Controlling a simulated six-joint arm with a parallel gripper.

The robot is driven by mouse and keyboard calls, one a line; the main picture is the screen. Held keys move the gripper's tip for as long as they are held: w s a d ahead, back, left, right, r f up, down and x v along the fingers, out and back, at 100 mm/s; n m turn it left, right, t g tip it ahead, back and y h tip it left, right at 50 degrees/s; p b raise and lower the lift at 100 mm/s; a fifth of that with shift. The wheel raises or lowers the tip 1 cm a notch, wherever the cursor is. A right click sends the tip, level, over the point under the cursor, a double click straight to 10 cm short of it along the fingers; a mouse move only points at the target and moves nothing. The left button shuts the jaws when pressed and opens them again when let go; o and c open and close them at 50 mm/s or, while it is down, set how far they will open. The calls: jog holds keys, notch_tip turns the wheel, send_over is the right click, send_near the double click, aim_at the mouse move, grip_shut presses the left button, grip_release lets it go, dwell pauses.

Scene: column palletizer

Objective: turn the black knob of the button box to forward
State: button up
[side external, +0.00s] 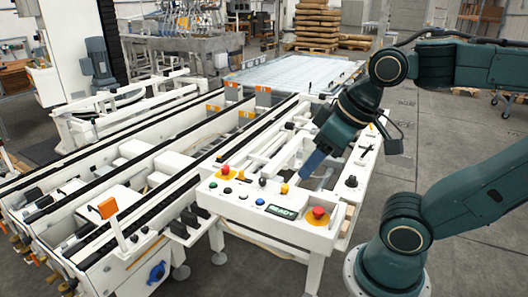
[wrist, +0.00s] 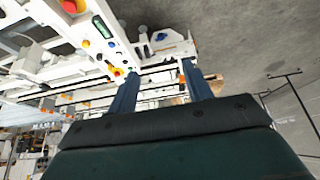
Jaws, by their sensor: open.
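The white button box (side external: 235,203) stands at the front end of the conveyor in the side view. It carries a black knob (side external: 262,182), a yellow button (side external: 284,188), a READY display (side external: 282,211) and red mushroom buttons at both ends. I cannot read the knob's setting. My gripper (side external: 307,174), with blue fingers, is above and behind the box's right half, to the right of the knob and apart from it. In the wrist view the box (wrist: 91,25) is at the upper left, outside the fingers. My gripper (wrist: 160,72) is open with nothing between its fingertips; the knob is too small to make out there.
A red mushroom button (side external: 319,212) rises at the box's right end. Another black knob (side external: 351,181) sits on the white frame to the right. An orange-topped post (side external: 108,208) stands left of the box. The grey floor (side external: 450,150) at the right is fairly clear.

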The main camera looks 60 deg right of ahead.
jog(key=w+d+r+g, duration=0.25)
jog(key=w+d, duration=0.25)
jog(key=w, duration=0.6)
jog(key=n+g, duration=0.1)
jog(key=g, duration=0.2)
send_over(262, 179)
notch_tip(262, 179, down, 23)
jog(key=shift+r, duration=0.15)
notch_tip(262, 179, down, 14)
jog(key=shift+r, duration=0.1)
jog(key=shift+c, duration=0.2)
